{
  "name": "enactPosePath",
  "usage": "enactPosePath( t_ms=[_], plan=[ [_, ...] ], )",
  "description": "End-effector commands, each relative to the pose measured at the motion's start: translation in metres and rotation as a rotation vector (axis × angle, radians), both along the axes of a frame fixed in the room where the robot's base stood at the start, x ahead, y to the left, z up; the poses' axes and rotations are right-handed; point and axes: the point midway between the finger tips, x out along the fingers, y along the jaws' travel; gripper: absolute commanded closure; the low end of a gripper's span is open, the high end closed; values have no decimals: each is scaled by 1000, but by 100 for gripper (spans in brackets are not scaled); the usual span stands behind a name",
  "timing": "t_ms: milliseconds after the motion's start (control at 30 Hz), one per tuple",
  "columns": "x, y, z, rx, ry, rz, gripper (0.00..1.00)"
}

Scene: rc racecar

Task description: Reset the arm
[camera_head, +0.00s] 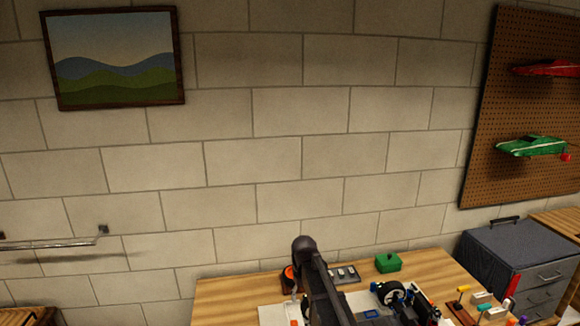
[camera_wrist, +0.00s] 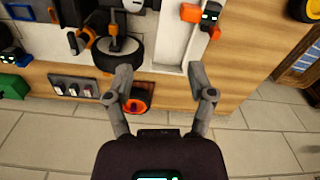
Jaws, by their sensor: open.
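My gripper (camera_wrist: 164,92) is open in the wrist view, its two grey fingers spread apart with nothing held between them. Below the left finger is an orange and black round part (camera_wrist: 138,98) on the wooden bench; I cannot tell its exact height gap from the finger. A black wheel (camera_wrist: 118,52) of the car lies just beyond the left finger. In the head view my arm rises over the bench at the bottom centre, and the gripper itself is hard to make out there. The partly built car (camera_head: 400,297) sits to the right of my arm.
The wooden bench (camera_head: 232,288) carries a switch panel (camera_head: 345,274), a green box (camera_head: 388,262) and several small coloured parts at the right. A grey drawer cabinet (camera_head: 510,252) stands right of the bench. Pegboard (camera_head: 500,90) with model cars hangs above it.

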Motion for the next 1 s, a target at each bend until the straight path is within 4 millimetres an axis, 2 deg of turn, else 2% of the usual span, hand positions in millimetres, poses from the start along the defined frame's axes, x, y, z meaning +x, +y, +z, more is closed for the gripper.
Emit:
enactPosePath(
  t_ms=[367,467,600,733,833,1000],
  plan=[
    [-62,-46,-28,0,0,-111,29],
    [-91,-64,-40,-1,1,-163,29],
    [-142,-93,-60,-1,1,-255,29],
    [-179,-113,-74,-1,1,-329,29],
    [-198,-122,-80,-1,0,-368,29],
    [-210,-129,-83,-1,1,-398,29]
  ],
)
